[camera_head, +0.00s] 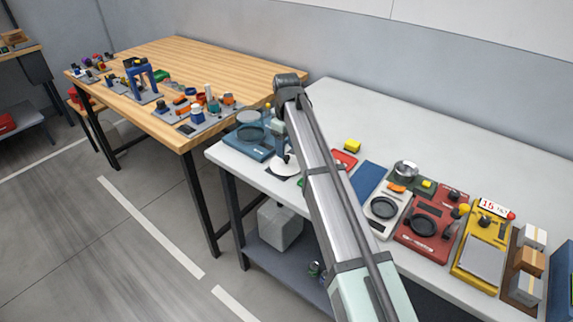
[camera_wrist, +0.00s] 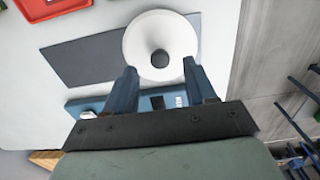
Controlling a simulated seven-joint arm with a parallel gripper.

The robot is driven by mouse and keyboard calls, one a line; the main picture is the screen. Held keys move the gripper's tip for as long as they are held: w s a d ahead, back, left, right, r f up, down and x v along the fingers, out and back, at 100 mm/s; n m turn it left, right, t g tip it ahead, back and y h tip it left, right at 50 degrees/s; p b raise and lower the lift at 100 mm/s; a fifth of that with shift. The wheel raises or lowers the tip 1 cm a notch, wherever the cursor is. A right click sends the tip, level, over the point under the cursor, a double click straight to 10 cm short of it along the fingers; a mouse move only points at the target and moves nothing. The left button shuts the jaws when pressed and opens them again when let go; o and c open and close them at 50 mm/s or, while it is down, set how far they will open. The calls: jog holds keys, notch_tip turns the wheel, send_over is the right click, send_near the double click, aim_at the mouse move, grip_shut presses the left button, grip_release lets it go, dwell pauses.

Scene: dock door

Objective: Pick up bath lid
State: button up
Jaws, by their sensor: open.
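The bath lid (camera_wrist: 139,42) is a white round disc with a dark knob (camera_wrist: 160,59) at its centre. It lies on a dark grey mat (camera_wrist: 80,60) in the wrist view. In the head view the lid (camera_head: 283,166) shows partly, left of my arm. My gripper (camera_wrist: 159,66) is open, its two blue fingers on either side of the knob's line, over the lid's near edge. I cannot tell its exact height above the lid. The blue bath (camera_head: 249,144) with a clear round vessel stands just left of the lid; part of it shows below the fingers in the wrist view (camera_wrist: 90,102).
A red item (camera_head: 345,159), a blue mat (camera_head: 368,179), and white, red (camera_head: 433,220) and yellow (camera_head: 480,262) devices line the white table to the right. A wooden table (camera_head: 190,65) with small parts stands left. The white table's back is mostly clear.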

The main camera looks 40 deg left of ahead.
aim_at(286, 156)
notch_tip(286, 156, down, 4)
jog(key=shift+r, duration=0.25)
grip_shut()
dwell(0.4)
